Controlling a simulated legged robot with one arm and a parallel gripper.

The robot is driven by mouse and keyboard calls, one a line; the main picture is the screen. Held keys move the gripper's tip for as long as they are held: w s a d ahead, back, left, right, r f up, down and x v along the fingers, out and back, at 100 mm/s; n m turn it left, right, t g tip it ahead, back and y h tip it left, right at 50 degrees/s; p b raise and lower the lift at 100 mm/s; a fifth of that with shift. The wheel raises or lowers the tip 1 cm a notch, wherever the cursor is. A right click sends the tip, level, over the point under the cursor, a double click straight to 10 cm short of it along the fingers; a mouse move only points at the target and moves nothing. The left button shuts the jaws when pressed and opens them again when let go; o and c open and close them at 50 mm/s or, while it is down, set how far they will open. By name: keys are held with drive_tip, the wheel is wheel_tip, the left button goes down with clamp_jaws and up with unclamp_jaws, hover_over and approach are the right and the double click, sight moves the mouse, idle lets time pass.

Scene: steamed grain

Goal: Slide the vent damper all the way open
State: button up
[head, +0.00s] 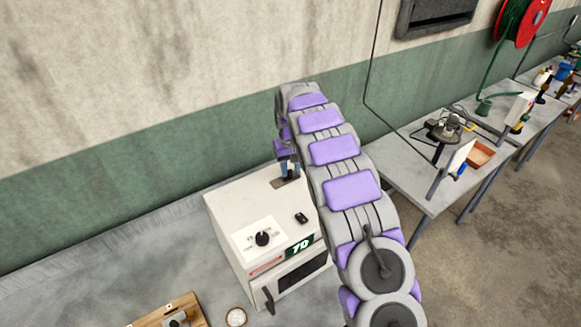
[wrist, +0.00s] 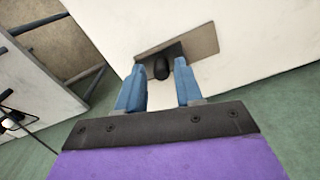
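The white oven-like box (head: 258,205) stands below my arm, with the vent damper on its top. In the wrist view the damper is a flat grey-brown plate (wrist: 203,41) with a dark part and a small black knob (wrist: 161,69). In the head view part of the plate (head: 279,184) shows under my fingers. My gripper (wrist: 159,67) is open, its two blue fingers pointing down at the damper. The knob appears between the fingertips with gaps on both sides; contact is not visible. In the head view my gripper (head: 290,175) is partly hidden by my arm.
The box top also has a black dial (head: 263,239) on a white scale and a small black object (head: 301,217). A green "70" display (head: 300,245) and door handle (head: 269,301) are in front. The wall (head: 150,140) is behind. A grey table (head: 420,175) with tools stands right.

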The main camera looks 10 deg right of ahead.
drive_tip(key=shift+a, duration=0.2)
drive_tip(key=c, duration=0.5)
clamp_jaws()
drive_tip(key=shift+d, duration=0.1)
drive_tip(key=a, duration=0.1)
drive_tip(key=s+a, duration=0.1)
drive_tip(key=a, duration=0.2)
drive_tip(key=shift+s+a+b, duration=0.25)
drive_tip(key=shift+s+b, duration=0.05)
drive_tip(key=shift+s, duration=0.1)
drive_tip(key=shift+o, duration=1.6)
unclamp_jaws()
drive_tip(key=shift+o, duration=1.4)
drive_tip(key=shift+s, duration=0.1)
drive_tip(key=shift+o, duration=0.4)
drive_tip(key=shift+a, duration=0.2)
